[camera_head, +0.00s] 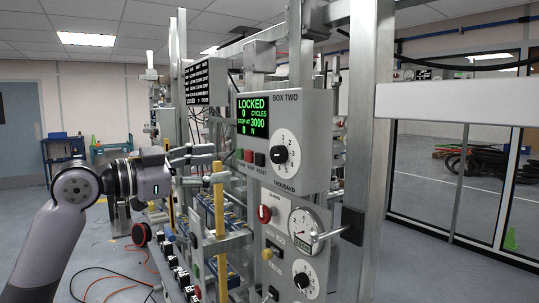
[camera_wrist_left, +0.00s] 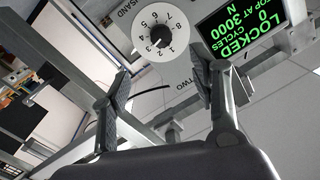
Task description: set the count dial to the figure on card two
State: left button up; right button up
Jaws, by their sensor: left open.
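The count dial (camera_head: 285,154) is a white disc with a black knob and figures, above the word THOUSAND on the grey box two (camera_head: 313,110). It also shows upside down in the left wrist view (camera_wrist_left: 161,33). The green display (camera_head: 254,115) reads LOCKED, 0 cycles, stop at 3000. My left gripper (camera_head: 218,164) is open and empty, left of the box and apart from the dial. In the left wrist view its spread fingers (camera_wrist_left: 161,72) stand below the dial. I cannot make out card two. My right gripper is out of view.
A yellow post (camera_head: 219,215) stands close to my left gripper. A metal upright (camera_head: 368,120) stands right of the box. A black text board (camera_head: 207,82) hangs behind, unreadable.

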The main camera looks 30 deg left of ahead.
aim_at(274, 157)
pick_arm(q)
jog(key=p+x, duration=0.8)
jog(key=x, duration=0.6)
jog(key=shift+w+r, duration=0.1)
jog(key=shift+w, duration=0.1)
jog(key=shift+w+d, duration=0.2)
jog(key=shift+w, duration=0.15)
jog(key=c, duration=1.2)
